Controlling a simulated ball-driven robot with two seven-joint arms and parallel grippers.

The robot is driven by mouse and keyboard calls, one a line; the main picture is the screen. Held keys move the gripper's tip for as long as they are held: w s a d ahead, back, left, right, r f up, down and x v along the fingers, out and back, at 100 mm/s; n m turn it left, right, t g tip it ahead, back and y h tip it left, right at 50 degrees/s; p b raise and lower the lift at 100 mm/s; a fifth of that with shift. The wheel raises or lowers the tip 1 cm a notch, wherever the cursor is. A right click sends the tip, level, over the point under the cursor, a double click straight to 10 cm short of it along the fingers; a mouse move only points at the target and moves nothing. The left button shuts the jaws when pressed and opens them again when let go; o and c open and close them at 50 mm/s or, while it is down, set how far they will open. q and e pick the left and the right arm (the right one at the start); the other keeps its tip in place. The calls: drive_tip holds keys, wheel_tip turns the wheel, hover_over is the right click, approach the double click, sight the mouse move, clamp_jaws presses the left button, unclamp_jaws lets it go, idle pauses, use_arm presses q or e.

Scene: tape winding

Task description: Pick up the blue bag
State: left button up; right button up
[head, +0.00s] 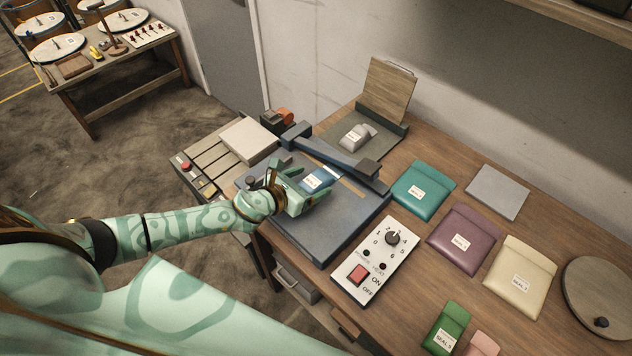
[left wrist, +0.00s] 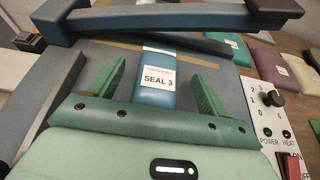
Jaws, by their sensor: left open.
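The blue bag (head: 317,181) lies on the bed of the blue-grey sealing machine (head: 345,225), below its raised bar. In the left wrist view the blue bag (left wrist: 155,92) carries a white label reading "SEAL 3". My left gripper (head: 300,188) is at the bag from the left. In the left wrist view the green fingers of my left gripper (left wrist: 154,95) are open, one on each side of the bag, with gaps between. The bag's far end passes under the dark bar. My right gripper is not in view.
A control panel (head: 375,262) with a knob and red switch stands right of the machine. Teal (head: 423,189), purple (head: 463,238), cream (head: 519,277) and green (head: 444,329) bags lie on the wooden bench. The sealing bar (head: 335,158) spans above the machine bed.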

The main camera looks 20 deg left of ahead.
sight(316, 177)
use_arm(q)
drive_tip(key=x, duration=0.3)
drive_tip(key=shift+w+f+b, duration=0.15)
drive_tip(key=shift+w+b, duration=0.05)
drive_tip(key=shift+b, duration=0.1)
drive_tip(key=c, duration=1.1)
drive_tip(key=shift+r, duration=0.25)
